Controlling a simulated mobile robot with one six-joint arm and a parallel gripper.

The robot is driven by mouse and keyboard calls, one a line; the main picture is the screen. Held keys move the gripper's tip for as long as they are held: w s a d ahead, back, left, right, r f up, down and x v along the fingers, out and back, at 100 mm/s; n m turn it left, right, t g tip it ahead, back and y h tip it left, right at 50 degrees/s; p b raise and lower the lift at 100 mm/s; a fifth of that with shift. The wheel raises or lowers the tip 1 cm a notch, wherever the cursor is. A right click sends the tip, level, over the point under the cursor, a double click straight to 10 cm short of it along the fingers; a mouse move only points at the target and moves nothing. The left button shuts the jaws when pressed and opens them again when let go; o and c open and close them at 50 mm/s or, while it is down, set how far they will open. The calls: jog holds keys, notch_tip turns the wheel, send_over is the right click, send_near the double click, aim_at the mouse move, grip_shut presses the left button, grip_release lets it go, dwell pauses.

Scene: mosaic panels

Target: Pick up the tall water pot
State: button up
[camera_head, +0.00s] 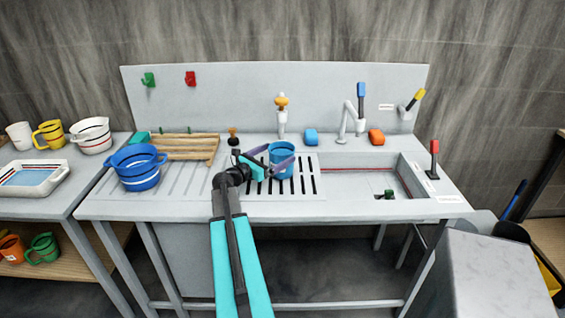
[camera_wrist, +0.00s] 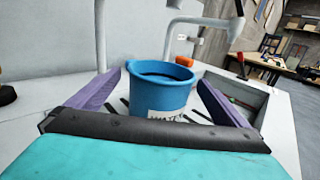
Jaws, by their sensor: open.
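The water pot is a blue, tall round pot (camera_head: 282,160) standing upright on the slotted drain grate left of the sink basin. It also shows in the wrist view (camera_wrist: 160,88), with a white label low on its near side and an open top. My gripper (camera_head: 268,160) is open, with its purple fingers spread to either side of the pot. In the wrist view my gripper (camera_wrist: 160,95) has one finger left and one right of the pot, with visible gaps. The lower front of the pot is partly hidden by my gripper's dark bar.
A wider blue pot with handles (camera_head: 138,168) stands on the counter's left, by a wooden rack (camera_head: 185,147). The sink basin (camera_head: 385,180) lies to the right.

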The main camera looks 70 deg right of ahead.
aim_at(290, 146)
jog(key=shift+x, duration=1.05)
jog(key=shift+r, duration=0.1)
jog(key=shift+p+x, duration=0.9)
jog(key=shift+x, duration=1.6)
jog(key=shift+c, duration=0.2)
jog(key=c, duration=2.1)
jog(key=shift+r, duration=0.15)
